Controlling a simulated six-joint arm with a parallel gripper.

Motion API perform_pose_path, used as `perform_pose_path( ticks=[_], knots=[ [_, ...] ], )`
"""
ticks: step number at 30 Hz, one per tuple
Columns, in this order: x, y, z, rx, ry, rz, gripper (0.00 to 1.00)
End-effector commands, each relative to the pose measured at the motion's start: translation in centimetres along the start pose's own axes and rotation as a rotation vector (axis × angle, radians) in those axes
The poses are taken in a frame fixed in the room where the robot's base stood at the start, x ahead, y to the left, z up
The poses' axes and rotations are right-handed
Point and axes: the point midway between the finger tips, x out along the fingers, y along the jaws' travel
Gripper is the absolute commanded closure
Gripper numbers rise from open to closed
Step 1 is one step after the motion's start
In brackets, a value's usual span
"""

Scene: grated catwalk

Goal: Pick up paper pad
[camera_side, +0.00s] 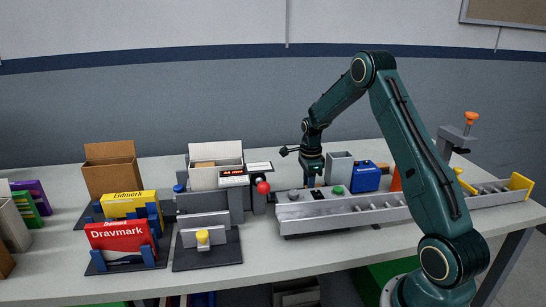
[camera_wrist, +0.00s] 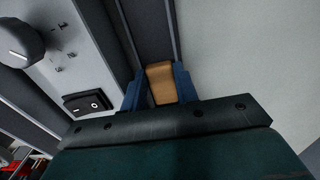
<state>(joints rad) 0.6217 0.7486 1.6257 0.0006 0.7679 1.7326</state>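My gripper (camera_side: 311,183) points down behind the long grey machine bed, near the middle of the table. In the wrist view, its two blue fingers (camera_wrist: 159,85) stand on either side of a small tan block (camera_wrist: 161,84). The block may be the paper pad, but I see no marking that settles it. The fingers sit close to its sides; I cannot tell whether they press on it. The block shows against a dark channel. In the side view, the machine bed and fingers hide it.
The grey machine bed (camera_side: 345,209) with a green button runs right. A grey bin (camera_side: 339,168) and a blue box (camera_side: 366,177) stand right of my gripper. A red-knobbed device (camera_side: 263,188) is to its left. Boxes in stands (camera_side: 122,238) fill the left.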

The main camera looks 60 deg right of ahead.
Motion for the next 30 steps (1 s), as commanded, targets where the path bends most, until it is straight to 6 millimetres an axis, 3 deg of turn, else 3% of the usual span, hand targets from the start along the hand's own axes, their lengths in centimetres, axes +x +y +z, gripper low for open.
perform_pose_path(
  ticks=[11,17,23,30],
  knots=[
    [-0.3,0.0,0.0,0.0,0.0,-0.001,0.91],
    [-1.6,-0.1,0.0,0.0,0.0,-0.002,0.91],
    [-4.4,-0.1,0.0,0.0,-0.001,-0.005,0.91],
    [-9.4,-0.1,0.0,0.0,-0.001,-0.006,0.91]
  ],
)
